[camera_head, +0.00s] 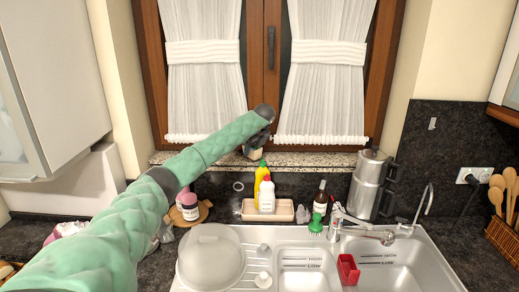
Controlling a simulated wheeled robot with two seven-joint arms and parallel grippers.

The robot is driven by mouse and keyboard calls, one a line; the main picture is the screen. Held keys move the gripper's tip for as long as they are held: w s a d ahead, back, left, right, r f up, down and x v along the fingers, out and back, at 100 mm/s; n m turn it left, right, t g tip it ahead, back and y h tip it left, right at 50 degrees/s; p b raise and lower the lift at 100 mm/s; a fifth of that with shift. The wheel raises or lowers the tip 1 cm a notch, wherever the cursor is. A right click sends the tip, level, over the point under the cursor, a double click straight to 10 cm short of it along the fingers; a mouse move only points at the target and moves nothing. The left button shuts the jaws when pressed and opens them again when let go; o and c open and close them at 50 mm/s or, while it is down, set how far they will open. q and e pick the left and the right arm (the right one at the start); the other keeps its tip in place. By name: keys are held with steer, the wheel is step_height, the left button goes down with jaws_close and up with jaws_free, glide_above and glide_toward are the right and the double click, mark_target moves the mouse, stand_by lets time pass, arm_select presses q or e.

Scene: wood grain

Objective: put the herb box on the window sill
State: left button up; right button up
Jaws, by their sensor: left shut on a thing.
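My left arm reaches from the lower left over the counter to the window. My left gripper (258,141) is at the window sill (310,160), in front of the middle of the window. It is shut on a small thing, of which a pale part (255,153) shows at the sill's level. I take it to be the herb box, but the gripper hides most of it. I cannot tell whether it touches the sill. The sill is a narrow speckled stone ledge, with bare room to the right. My right gripper is not in view.
White curtains (325,70) hang just above the sill. Below are a tray (283,211) with yellow and white bottles, a dark bottle (320,198), a steel pot stack (370,183) at the sill's right end, a faucet (365,230) and a sink with a domed cover (211,255).

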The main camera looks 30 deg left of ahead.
mark_target(260, 160)
arm_select(q)
steer(key=shift+w+d+f, duration=0.15)
steer(key=shift+w+d, duration=0.05)
steer(key=shift+w, duration=0.2)
steer(key=shift+w+d+f+p, duration=0.25)
steer(key=shift+w+f+p, duration=0.15)
steer(key=shift+w+p, duration=0.25)
steer(key=shift+w+d+f+p, duration=0.25)
steer(key=shift+w+f+p, duration=0.1)
steer(key=shift+w+p, duration=0.2)
steer(key=shift+w+d+f, duration=0.1)
steer(key=shift+w+f, duration=0.1)
steer(key=shift+f, duration=0.25)
steer(key=shift+f, duration=0.1)
steer(key=shift+f, duration=0.1)
steer(key=o, duration=1.1)
